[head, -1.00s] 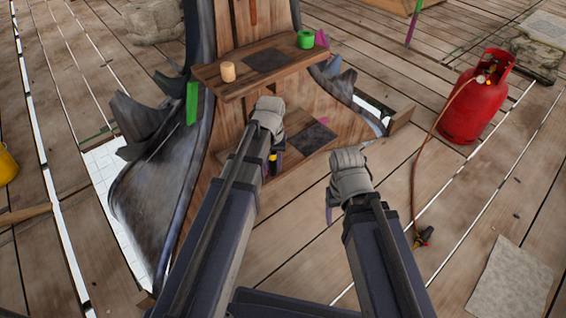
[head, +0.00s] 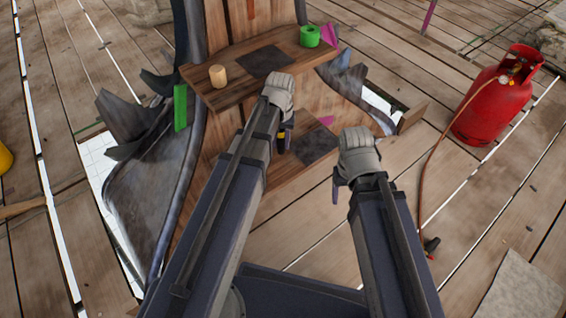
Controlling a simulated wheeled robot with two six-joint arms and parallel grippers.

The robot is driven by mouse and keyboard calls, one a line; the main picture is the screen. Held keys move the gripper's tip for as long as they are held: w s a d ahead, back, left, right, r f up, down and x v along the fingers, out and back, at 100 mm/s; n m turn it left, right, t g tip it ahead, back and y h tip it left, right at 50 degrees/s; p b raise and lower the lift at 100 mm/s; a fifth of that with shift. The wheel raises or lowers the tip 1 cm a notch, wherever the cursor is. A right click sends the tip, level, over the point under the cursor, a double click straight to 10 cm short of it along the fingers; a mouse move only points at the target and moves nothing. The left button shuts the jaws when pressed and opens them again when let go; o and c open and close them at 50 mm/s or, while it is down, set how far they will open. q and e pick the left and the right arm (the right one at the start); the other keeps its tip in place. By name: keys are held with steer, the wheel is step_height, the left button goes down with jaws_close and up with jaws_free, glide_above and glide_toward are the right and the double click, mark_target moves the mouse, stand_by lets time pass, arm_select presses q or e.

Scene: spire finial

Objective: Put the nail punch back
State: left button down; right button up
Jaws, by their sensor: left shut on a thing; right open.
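My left gripper (head: 279,95) is at the front edge of the upper wooden shelf (head: 228,95), right of its middle. It is shut on a dark, slim tool with a yellow band (head: 281,135), probably the nail punch, which hangs below the hand in front of the lower shelf (head: 270,181). The fingertips and the tool's upper part are hidden by the hand. My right gripper (head: 357,158) is open and empty to the right of the lower shelf; its fingers are mostly hidden behind the hand.
The upper shelf bears a dark pad (head: 265,62), a beige cylinder (head: 218,76) and a green roll (head: 310,37). The lower shelf has a dark pad (head: 314,149) and a pink piece (head: 327,121). A red gas bottle (head: 492,105) with a hose stands right.

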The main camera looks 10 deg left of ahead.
arm_select(q)
steer(key=shift+f+b, duration=5)
steer(key=shift+f, duration=0.2)
steer(key=c, duration=0.6)
jaws_free()
steer(key=shift+r, duration=0.1)
step_height(320, 180, up, 12)
steer(key=p, duration=1.2)
steer(key=shift+r, duration=0.15)
